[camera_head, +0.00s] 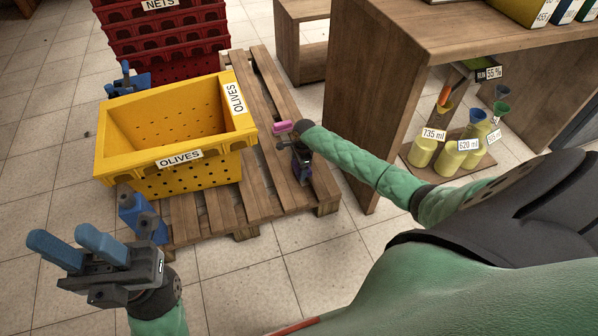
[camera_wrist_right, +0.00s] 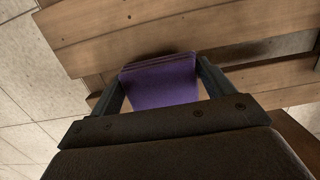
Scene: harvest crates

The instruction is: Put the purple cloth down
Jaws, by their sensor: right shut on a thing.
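The purple cloth (camera_wrist_right: 165,84) is between the two fingers of my right gripper (camera_wrist_right: 162,76) in the right wrist view, with wooden pallet boards behind it. In the head view my right gripper (camera_head: 302,160) points down over the right side of the pallet (camera_head: 285,100), right of the yellow crate. There only a small dark purple bit of the cloth shows. I cannot tell whether the cloth touches the boards. My left gripper (camera_head: 78,248) is at the lower left, its blue fingers apart and nothing between them.
The yellow crate (camera_head: 178,182) marked OLIVES stands on the pallet and looks empty. Red crates (camera_head: 170,45) are stacked behind it. A wooden bench (camera_head: 380,90) stands to the right, with labelled yellow bottles (camera_head: 423,152) beneath. A small pink item (camera_head: 282,127) shows beside my right wrist.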

